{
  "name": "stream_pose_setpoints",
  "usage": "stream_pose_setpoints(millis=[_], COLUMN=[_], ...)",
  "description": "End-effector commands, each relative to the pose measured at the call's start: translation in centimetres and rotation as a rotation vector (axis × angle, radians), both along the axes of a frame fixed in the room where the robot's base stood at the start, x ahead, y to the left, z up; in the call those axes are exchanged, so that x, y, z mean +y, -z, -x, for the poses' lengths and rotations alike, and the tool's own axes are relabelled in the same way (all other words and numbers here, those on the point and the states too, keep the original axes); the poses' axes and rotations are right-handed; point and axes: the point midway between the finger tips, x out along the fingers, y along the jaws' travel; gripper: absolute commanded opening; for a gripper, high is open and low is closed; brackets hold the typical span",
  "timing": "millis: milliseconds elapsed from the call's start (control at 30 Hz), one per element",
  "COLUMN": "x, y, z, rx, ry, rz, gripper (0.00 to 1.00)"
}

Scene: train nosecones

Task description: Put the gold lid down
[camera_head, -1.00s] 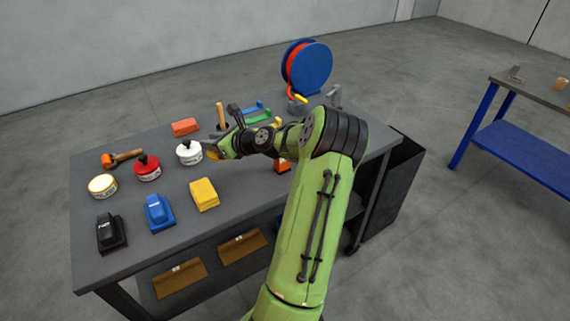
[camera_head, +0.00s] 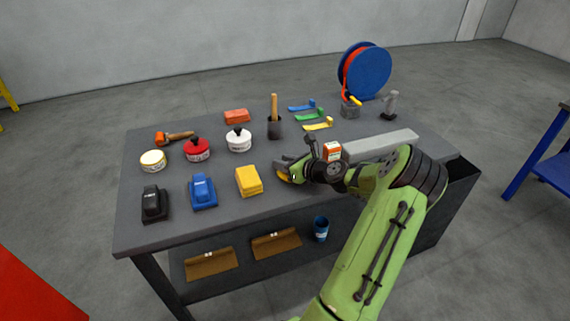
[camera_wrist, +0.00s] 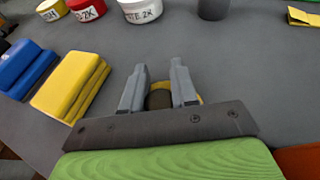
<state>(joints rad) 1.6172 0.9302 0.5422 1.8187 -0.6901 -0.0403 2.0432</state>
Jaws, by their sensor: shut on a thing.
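My gripper (camera_head: 284,170) is low over the front middle of the grey workbench (camera_head: 225,213), right of the yellow block. In the wrist view its two grey fingers (camera_wrist: 158,88) are shut on the gold lid (camera_wrist: 159,99), of which a yellow-brown part shows between them. A sliver of the lid (camera_head: 284,179) shows under the gripper in the head view. I cannot tell whether it touches the bench.
The yellow block (camera_head: 249,181), a blue sander (camera_head: 202,191) and a black one (camera_head: 154,203) line the front left. A dark cup (camera_head: 275,126) with a wooden handle stands behind my gripper. A long grey bar (camera_head: 380,144) lies at the right.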

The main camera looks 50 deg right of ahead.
Motion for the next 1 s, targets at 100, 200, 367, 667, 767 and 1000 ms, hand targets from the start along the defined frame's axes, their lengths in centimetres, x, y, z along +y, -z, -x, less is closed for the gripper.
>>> stream_pose_setpoints(millis=[100, 200, 367, 667, 767, 1000], x=[0.0, 0.0, 0.0, 0.0, 0.3, 1.1], y=[0.2, 0.2, 0.2, -0.6, -1.7, -3.8], z=[0.0, 0.0, 0.0, 1.4, 3.8, 9.4], rx=[0.0, 0.0, 0.0, 0.003, 0.002, 0.001], ry=[-0.001, -0.001, -0.001, 0.004, 0.005, 0.005], rz=[-0.001, 0.0, 0.0, -0.001, 0.0, -0.002], gripper=[0.3, 0.45, 0.54, 0.54, 0.54, 0.54])
